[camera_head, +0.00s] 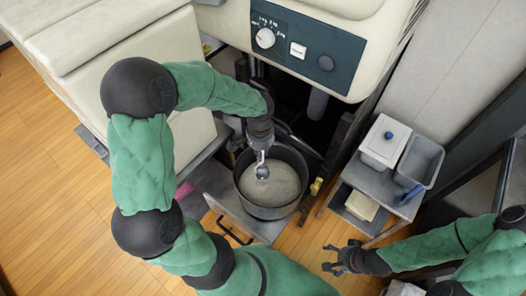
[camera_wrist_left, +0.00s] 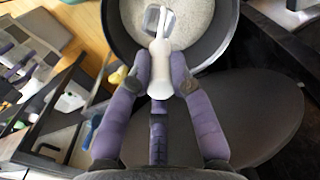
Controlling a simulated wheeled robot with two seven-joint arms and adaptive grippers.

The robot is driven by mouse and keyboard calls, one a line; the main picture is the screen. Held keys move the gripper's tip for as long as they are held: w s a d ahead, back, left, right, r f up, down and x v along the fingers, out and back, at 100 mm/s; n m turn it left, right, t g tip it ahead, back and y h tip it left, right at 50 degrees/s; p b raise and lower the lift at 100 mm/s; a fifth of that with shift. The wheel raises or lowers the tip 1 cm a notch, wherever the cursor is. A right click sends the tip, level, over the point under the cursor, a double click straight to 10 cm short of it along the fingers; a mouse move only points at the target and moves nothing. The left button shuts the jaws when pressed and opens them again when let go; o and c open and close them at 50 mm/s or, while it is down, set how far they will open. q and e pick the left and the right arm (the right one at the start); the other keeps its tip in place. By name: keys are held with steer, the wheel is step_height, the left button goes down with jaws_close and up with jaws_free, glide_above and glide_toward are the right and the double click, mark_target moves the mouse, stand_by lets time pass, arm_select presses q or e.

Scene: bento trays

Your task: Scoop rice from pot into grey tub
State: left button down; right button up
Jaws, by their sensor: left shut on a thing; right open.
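The dark round pot (camera_head: 243,196) stands open in the middle of the head view with white rice (camera_head: 279,188) covering its bottom. My left gripper (camera_head: 261,143) is over the pot, shut on the white handle of a scoop (camera_head: 262,171). In the left wrist view the gripper (camera_wrist_left: 161,76) pinches that handle (camera_wrist_left: 160,55), and the scoop head is over the rice (camera_wrist_left: 208,30). I cannot tell whether the head touches the rice. The grey tub (camera_head: 424,158) stands on a small cart at the right and looks empty. My right gripper (camera_head: 338,260) is open and empty below the cart.
A white lidded box (camera_head: 384,147) with a blue knob stands left of the tub. A blue object (camera_head: 410,195) lies at the cart's front edge. A cream machine with a control panel (camera_head: 305,47) overhangs behind the pot. Wooden floor is clear at left.

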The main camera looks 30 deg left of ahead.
mark_target(261, 172)
arm_select(q)
step_height(261, 172, down, 16)
steer(key=b, duration=1.2)
steer(key=shift+f, duration=0.1)
steer(key=shift+f+b, duration=0.6)
steer(key=shift+f, duration=0.65)
step_height(261, 172, up, 16)
steer(key=p, duration=1.3)
steer(key=shift+r, duration=0.15)
